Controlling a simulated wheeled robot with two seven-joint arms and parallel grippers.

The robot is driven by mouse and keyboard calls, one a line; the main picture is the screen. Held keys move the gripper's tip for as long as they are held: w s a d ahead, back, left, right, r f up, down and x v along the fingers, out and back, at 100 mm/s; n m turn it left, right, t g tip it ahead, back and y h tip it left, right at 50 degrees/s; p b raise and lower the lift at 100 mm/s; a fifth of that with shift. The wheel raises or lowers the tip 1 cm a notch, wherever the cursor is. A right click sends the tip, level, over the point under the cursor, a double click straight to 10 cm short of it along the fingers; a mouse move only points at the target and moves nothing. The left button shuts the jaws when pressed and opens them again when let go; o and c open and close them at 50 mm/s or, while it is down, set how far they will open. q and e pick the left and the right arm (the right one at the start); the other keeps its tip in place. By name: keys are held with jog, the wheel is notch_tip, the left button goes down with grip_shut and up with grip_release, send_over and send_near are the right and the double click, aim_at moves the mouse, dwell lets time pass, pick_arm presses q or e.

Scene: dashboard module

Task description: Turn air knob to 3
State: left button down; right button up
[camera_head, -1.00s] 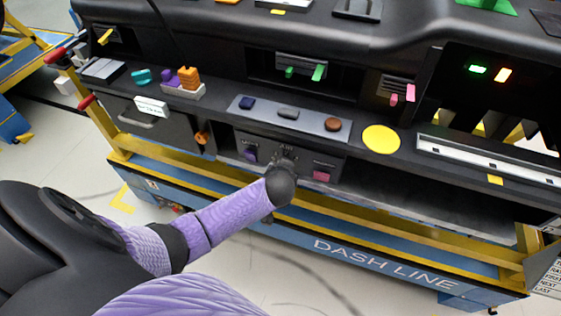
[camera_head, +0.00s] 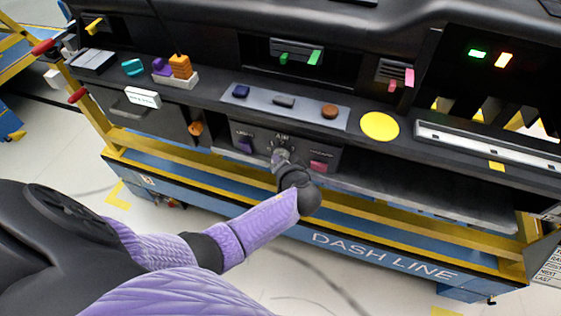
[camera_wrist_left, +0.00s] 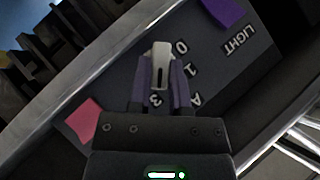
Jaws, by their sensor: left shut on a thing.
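The air knob (camera_wrist_left: 161,62) is a grey bar-shaped knob on the dark control panel (camera_head: 300,152), below the "AIR" label. My left gripper (camera_wrist_left: 161,88) is shut on the knob, with one finger on each side of it in the left wrist view. In the head view the gripper (camera_head: 281,160) reaches the panel from below. The marks 0, 1 and 3 show around the knob in the wrist view; 2 is not clearly seen. The knob's bar lies in line with the fingers. I cannot tell which number it points to. My right gripper is not in view.
A yellow rail (camera_head: 360,219) runs below the panel.

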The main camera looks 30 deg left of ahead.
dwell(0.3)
pick_arm(q)
jog(key=c, duration=0.6)
grip_release()
jog(key=shift+o, duration=0.2)
jog(key=shift+d, duration=0.1)
jog(key=p+v, duration=0.3)
jog(key=v, duration=0.6)
jog(key=shift+s+d+r, duration=0.15)
jog(key=shift+s+d, duration=0.1)
